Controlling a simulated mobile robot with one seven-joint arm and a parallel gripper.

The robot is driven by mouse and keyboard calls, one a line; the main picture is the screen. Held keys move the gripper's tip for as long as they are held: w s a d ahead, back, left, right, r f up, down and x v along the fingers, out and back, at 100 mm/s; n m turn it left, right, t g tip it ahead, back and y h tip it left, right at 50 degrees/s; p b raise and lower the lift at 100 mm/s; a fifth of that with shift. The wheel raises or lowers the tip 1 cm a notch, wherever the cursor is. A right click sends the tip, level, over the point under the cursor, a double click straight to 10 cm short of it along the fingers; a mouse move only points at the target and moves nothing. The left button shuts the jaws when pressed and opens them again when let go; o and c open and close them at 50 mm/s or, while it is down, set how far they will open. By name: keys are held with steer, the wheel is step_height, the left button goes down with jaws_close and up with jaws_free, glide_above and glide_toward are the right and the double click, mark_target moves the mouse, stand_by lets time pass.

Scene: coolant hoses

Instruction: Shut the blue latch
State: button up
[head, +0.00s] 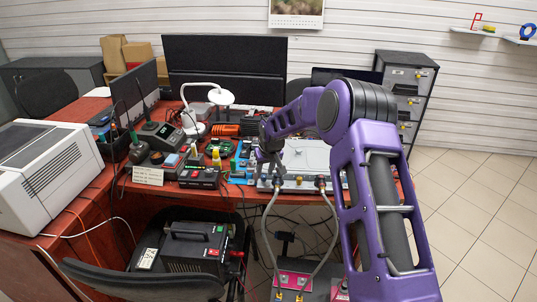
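My gripper (272,172) hangs from the purple arm over the front edge of the red-brown desk, right at the grey metal unit (302,184). It is small and dark here, and I cannot tell whether its fingers are open or shut, or whether they touch anything. A small blue part (238,163) stands on the desk just left of the gripper; I cannot tell whether it is the blue latch or how it stands. Two grey hoses (266,225) run down from fittings on the unit's front to a pink-and-grey block (292,281) below. My arm hides the unit's right end.
A white lamp (219,97), a black power supply (199,178) and several tools crowd the desk to the left. A white printer (45,172) stands far left. A black box (190,247) and a chair (140,285) are below in front. Tiled floor (480,215) is clear at right.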

mark_target(264, 178)
steer(key=v, duration=1.5)
steer(key=shift+p, duration=0.4)
steer(key=shift+o, duration=0.3)
steer(key=shift+o, duration=1.1)
steer(key=shift+a, duration=0.1)
steer(key=w+f+m, duration=0.2)
steer(key=f, duration=0.3)
steer(key=w+a+f+m+h, duration=0.1)
steer(key=w+f+m, duration=0.1)
steer(key=f, duration=0.3)
steer(key=w+a+f+m+h, duration=0.1)
steer(key=w+f+m, duration=0.1)
steer(key=f, duration=0.4)
steer(key=shift+w+a, duration=0.1)
steer(key=shift+a, duration=0.05)
